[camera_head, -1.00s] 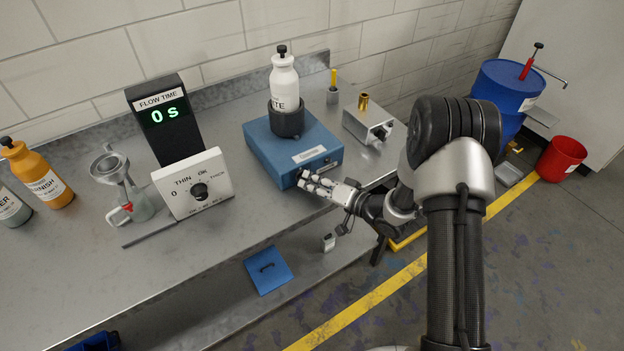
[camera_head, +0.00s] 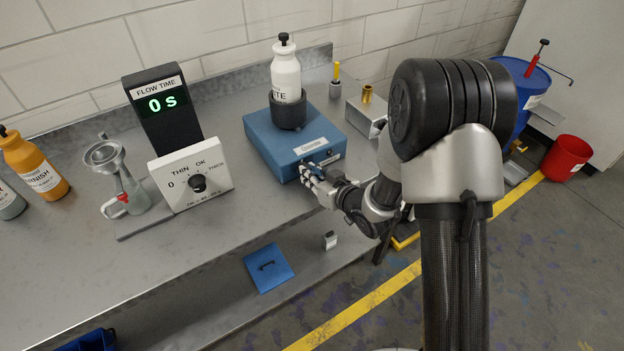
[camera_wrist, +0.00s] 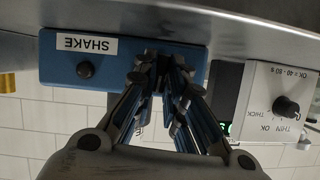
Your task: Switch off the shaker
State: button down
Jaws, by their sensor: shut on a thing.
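The shaker (camera_head: 262,140) is a blue box on the bench, with a white bottle (camera_head: 286,75) upright in its black cup (camera_head: 288,112). My gripper (camera_head: 311,171) is at the shaker's front face. In the wrist view, which is upside down, the blue front (camera_wrist: 120,60) carries a SHAKE label (camera_wrist: 86,43) and a round black knob (camera_wrist: 85,70). My fingers (camera_wrist: 162,72) are to the right of that knob, shut on a small dark part of the front, seemingly the shaker's switch. The fingers mostly hide it, and its position cannot be read.
A flow-time display (camera_head: 160,110) reads 0 s, and a dial box (camera_head: 190,178) stands to the left of the shaker. A metal box (camera_head: 365,118) stands at its right. Bare bench lies left of my gripper.

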jog(key=shift+n+h+b, duration=0.3)
jog(key=shift+n+b, duration=0.15)
jog(key=shift+n, duration=0.05)
jog(key=c, duration=1.9)
grip_release()
jog(key=v, duration=1.2)
jog(key=shift+f, duration=0.1)
